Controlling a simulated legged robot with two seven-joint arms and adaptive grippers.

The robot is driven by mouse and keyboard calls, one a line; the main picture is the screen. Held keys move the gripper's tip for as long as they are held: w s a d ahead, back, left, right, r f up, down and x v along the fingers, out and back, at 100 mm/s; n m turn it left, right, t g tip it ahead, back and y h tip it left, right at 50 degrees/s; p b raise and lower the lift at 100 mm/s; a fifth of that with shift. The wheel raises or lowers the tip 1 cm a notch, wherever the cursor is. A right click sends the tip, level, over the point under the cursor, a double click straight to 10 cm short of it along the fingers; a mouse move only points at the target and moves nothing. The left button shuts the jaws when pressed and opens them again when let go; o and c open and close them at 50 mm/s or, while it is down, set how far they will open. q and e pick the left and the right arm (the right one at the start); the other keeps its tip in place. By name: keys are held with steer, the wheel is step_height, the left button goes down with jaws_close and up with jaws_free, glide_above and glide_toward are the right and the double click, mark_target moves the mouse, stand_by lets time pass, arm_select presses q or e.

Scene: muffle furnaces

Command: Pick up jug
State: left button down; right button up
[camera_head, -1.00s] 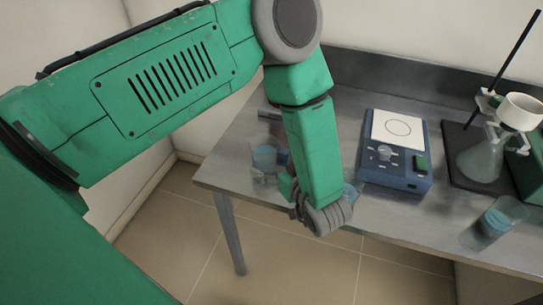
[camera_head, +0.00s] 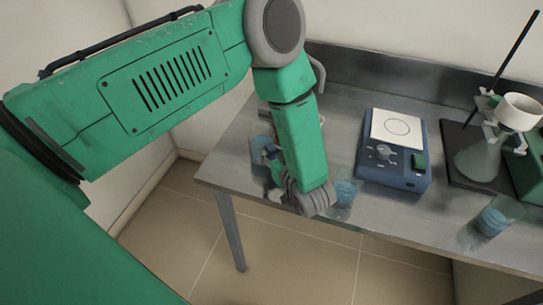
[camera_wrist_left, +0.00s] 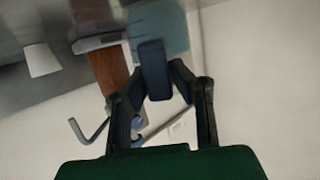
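A translucent jug with blue contents (camera_head: 259,147) stands on the left part of the metal table in the head view, partly hidden by my left arm. In the left wrist view the light blue jug (camera_wrist_left: 162,25) is at the top, with a dark blue upright piece, apparently its handle (camera_wrist_left: 155,72), below it. My left gripper (camera_wrist_left: 160,80) has its fingers spread on either side of this piece. I cannot tell whether they touch it. In the head view my left gripper (camera_head: 275,168) is beside the jug, mostly hidden by its wrist. My right gripper is not in view.
A blue stirrer device (camera_head: 395,170) stands right of my arm. Beakers with blue liquid stand near the front edge (camera_head: 344,193) and farther right (camera_head: 497,216). A flask (camera_head: 480,160) and funnel on a stand are at the right. The table's front edge is close to my wrist.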

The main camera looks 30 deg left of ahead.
arm_select(q)
steer(key=shift+r, duration=0.1)
stand_by(0.4)
step_height(320, 180, up, 10)
steer(key=shift+f, duration=0.1)
steer(key=c, duration=1.9)
jaws_free()
steer(key=shift+c, duration=0.2)
jaws_close()
steer(key=shift+w+d, duration=0.1)
